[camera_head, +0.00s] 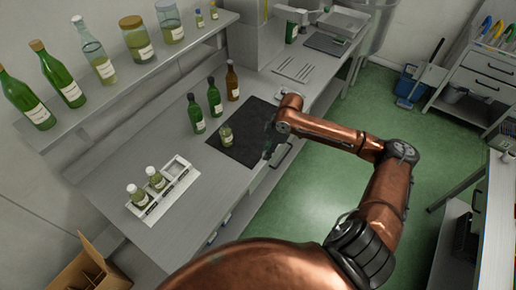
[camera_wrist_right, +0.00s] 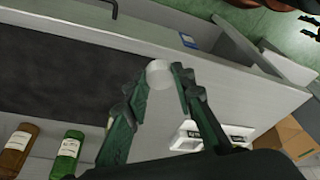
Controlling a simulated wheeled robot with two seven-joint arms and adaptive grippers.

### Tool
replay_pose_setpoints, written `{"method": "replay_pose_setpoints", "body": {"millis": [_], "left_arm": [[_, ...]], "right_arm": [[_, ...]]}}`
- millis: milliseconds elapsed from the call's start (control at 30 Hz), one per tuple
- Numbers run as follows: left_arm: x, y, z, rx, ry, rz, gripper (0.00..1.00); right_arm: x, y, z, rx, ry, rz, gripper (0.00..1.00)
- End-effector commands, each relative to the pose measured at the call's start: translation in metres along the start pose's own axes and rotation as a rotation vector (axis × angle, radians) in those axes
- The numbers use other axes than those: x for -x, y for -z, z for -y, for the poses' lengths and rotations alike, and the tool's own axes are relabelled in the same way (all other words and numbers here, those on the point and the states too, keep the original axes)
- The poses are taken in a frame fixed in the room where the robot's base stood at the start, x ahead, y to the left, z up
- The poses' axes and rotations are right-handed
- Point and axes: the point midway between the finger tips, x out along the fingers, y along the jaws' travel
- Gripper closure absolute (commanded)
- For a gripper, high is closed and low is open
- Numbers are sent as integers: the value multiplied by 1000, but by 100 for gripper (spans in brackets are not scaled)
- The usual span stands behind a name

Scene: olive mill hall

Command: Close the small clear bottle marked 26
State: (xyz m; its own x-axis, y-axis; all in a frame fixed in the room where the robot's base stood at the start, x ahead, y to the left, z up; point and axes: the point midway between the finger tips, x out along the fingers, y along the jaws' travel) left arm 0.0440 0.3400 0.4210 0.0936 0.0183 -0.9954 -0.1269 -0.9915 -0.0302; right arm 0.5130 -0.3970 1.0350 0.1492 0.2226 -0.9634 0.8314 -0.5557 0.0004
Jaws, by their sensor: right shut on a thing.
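A small clear bottle (camera_head: 226,138) with yellowish-green contents and a pale label stands upright on the dark mat (camera_head: 245,152). Its number is too small to read, and no white cap shows on it. My right gripper (camera_head: 268,149) is to the right of this bottle, near the mat's right edge and apart from it. In the wrist view, its fingers (camera_wrist_right: 165,76) are shut on a white round cap (camera_wrist_right: 159,73) at the tips. The cap is not distinguishable in the head view. My left gripper is not in view.
A white rack (camera_head: 178,190) holds two small white-capped bottles (camera_head: 137,195) and has an empty place. Green bottles (camera_head: 214,97) and a brown bottle (camera_head: 232,82) stand behind the mat. A shelf of bottles (camera_head: 120,75) runs above the bench. The bench between rack and mat is clear.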

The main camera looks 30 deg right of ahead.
Motion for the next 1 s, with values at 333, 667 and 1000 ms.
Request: {"method": "replay_pose_setpoints", "body": {"millis": [333, 667, 1000], "left_arm": [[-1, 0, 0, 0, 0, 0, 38], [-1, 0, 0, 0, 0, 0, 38], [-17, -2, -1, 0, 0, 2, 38]], "right_arm": [[19, -17, 25, 0, 0, 1, 85], [20, -17, 25, 0, 0, 0, 85], [-56, -22, 70, -163, -30, -4, 85]]}}
